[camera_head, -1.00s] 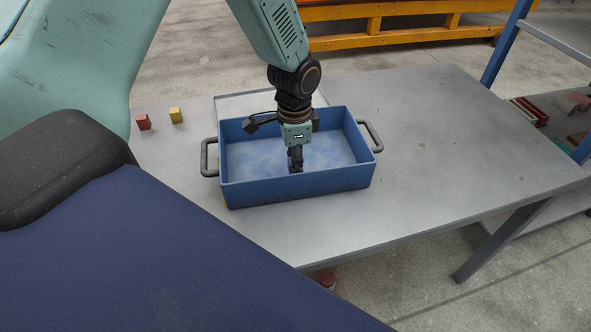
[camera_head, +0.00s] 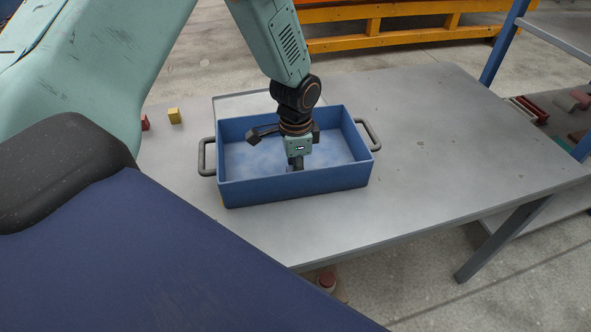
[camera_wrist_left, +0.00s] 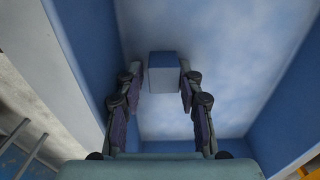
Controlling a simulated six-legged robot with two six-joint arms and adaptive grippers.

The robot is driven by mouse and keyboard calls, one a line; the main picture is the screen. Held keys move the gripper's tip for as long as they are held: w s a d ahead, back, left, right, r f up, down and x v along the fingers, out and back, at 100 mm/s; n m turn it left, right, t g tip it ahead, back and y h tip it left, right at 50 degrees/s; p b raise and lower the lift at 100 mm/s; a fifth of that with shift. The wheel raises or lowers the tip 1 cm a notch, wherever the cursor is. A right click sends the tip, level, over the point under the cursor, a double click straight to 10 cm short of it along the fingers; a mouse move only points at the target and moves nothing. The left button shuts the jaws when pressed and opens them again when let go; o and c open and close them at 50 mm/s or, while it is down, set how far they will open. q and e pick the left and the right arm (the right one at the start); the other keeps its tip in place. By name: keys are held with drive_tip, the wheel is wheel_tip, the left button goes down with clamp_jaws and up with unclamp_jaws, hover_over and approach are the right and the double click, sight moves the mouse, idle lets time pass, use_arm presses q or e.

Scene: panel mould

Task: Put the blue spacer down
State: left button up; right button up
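My left gripper (camera_head: 297,166) points down inside the blue box (camera_head: 300,185), and the front wall hides its tips in the head view. In the left wrist view, the blue spacer (camera_wrist_left: 163,78) is a small block between the fingertips of my left gripper (camera_wrist_left: 162,80). The fingers stand close on both sides of it, and the gripper appears shut on it. The pale blue box floor (camera_wrist_left: 225,60) lies beneath; I cannot tell whether the spacer touches it. My right gripper is not in view.
A yellow block (camera_head: 175,116) and a partly hidden red block (camera_head: 145,123) sit on the grey table (camera_head: 440,150) left of the box. A flat pale panel (camera_head: 240,103) lies behind the box. The box has dark handles (camera_head: 206,157) at both ends. The table's right side is clear.

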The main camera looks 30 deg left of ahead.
use_arm(q)
drive_tip(key=shift+a+r, duration=0.15)
drive_tip(key=shift+r, duration=0.1)
wheel_tip(320, 180, up, 12)
drive_tip(key=p, duration=0.2)
drive_tip(key=shift+f, duration=0.15)
